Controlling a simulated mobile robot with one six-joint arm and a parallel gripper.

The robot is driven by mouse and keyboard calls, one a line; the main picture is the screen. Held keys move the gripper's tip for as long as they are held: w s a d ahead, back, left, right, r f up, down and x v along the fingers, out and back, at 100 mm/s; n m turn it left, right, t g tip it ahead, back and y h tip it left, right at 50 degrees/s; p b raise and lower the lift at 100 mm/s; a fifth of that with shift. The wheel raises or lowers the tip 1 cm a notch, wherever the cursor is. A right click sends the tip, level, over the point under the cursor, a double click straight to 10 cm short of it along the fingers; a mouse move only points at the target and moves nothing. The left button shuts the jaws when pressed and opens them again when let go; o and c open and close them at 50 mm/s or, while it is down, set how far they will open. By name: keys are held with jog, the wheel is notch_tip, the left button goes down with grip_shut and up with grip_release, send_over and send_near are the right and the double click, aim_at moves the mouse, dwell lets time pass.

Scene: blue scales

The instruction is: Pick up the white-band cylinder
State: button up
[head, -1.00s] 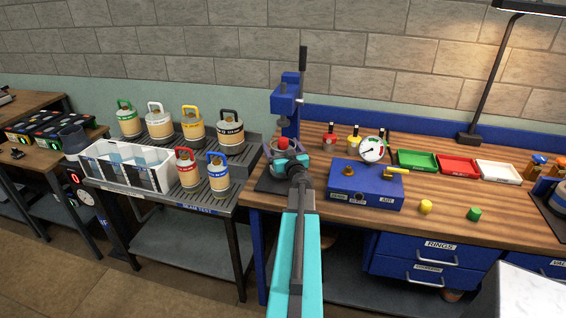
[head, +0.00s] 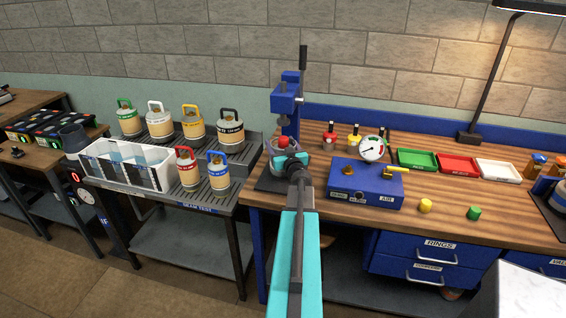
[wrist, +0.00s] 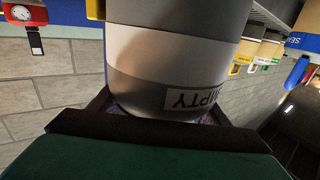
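A grey cylinder with a broad white band (wrist: 170,55) fills the middle of the wrist view, close up. Its label, partly cut off, shows upside down and seems to read EMPTY. My gripper (head: 292,160) is at the press on the workbench, by a small grey round object with a red top (head: 282,146). I cannot tell whether that object is the same cylinder. In the wrist view, dark finger edges show close on both sides of the cylinder's near end. The fingertips are hidden behind it, so I cannot tell whether they grip it.
The blue press (head: 286,103) rises just behind my gripper. A blue box (head: 366,187) with a gauge (head: 372,148) stands close on the right. Several cylinders with coloured handles stand on the stepped rack (head: 250,152) at left, beside a white crate (head: 162,178). Yellow and green pieces lie at the bench front.

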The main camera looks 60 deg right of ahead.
jog(key=c, duration=1)
jog(key=shift+c, duration=0.2)
jog(key=shift+r, duration=0.15)
